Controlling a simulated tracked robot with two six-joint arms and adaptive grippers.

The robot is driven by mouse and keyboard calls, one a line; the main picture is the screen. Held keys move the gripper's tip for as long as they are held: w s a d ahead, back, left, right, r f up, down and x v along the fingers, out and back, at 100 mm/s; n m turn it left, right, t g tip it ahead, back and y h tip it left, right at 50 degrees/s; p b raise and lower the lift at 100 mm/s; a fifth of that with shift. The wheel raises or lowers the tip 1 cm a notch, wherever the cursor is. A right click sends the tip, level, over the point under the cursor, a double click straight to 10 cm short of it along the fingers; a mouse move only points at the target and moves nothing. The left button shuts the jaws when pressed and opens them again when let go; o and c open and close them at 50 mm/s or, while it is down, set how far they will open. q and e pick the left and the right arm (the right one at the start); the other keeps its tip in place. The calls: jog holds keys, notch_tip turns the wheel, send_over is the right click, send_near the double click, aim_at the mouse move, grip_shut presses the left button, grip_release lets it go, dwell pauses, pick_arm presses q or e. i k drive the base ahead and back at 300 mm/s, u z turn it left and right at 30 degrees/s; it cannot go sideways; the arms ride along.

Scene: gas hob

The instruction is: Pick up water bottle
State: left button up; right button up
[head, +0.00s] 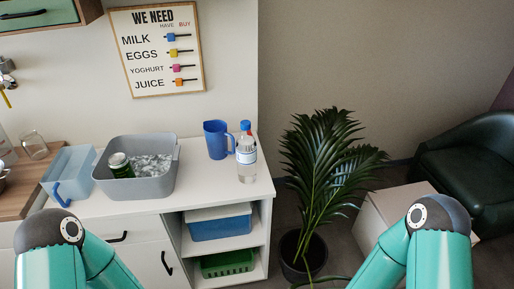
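The water bottle (246,158) is clear with a blue cap and a white and blue label. It stands upright on the right end of the white counter (225,186), just right of a blue pitcher (216,139). Only teal links and dark joints of my two arms show at the bottom left and bottom right of the head view. Both grippers are outside the picture. Nothing is touching the bottle.
A grey tub (136,186) with ice and a green can (121,166) stands left of the pitcher. A clear blue container (68,174) is farther left. A potted palm (322,175) stands right of the counter. Bare counter lies in front of the bottle.

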aim_at(246, 143)
jog(key=u, duration=0.1)
jog(key=i, duration=0.6)
jog(key=u, duration=0.65)
